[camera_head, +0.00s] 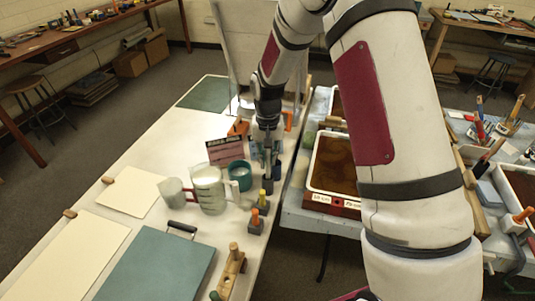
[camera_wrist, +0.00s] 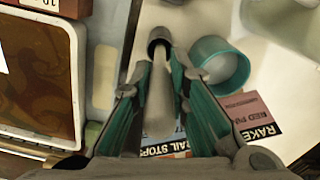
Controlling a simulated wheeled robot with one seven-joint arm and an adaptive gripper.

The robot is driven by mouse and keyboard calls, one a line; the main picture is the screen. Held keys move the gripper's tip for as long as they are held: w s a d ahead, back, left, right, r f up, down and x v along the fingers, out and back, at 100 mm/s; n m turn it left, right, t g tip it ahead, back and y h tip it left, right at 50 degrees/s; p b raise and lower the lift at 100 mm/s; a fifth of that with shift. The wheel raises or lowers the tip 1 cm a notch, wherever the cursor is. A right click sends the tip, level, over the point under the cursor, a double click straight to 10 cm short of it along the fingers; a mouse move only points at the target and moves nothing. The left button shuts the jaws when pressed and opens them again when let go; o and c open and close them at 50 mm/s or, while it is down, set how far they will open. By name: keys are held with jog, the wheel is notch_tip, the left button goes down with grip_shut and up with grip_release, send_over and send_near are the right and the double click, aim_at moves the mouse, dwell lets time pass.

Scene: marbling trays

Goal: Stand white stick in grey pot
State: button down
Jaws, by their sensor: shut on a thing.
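My gripper (camera_wrist: 168,72) points down over the table; its teal-padded fingers are shut on the white stick (camera_wrist: 158,108). In the wrist view the pale stick runs lengthwise between the fingers. Its far end meets a dark grey, round-rimmed thing (camera_wrist: 158,36), which may be the grey pot. I cannot tell whether the stick's end is inside that rim or only in front of it. In the head view my gripper (camera_head: 268,158) is beyond the jugs, and I cannot make out the stick there.
A teal cup (camera_head: 241,170) is close to my gripper, and also shows in the wrist view (camera_wrist: 236,72). Jugs (camera_head: 209,190), label cards (camera_head: 224,150) and small stands with coloured pegs (camera_head: 255,226) are near. A brown-filled tray (camera_head: 311,182) lies right of the white table (camera_head: 148,151).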

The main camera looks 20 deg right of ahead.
jog(key=shift+f+b, duration=0.4)
jog(key=shift+f, duration=0.75)
jog(key=c, duration=1)
grip_release()
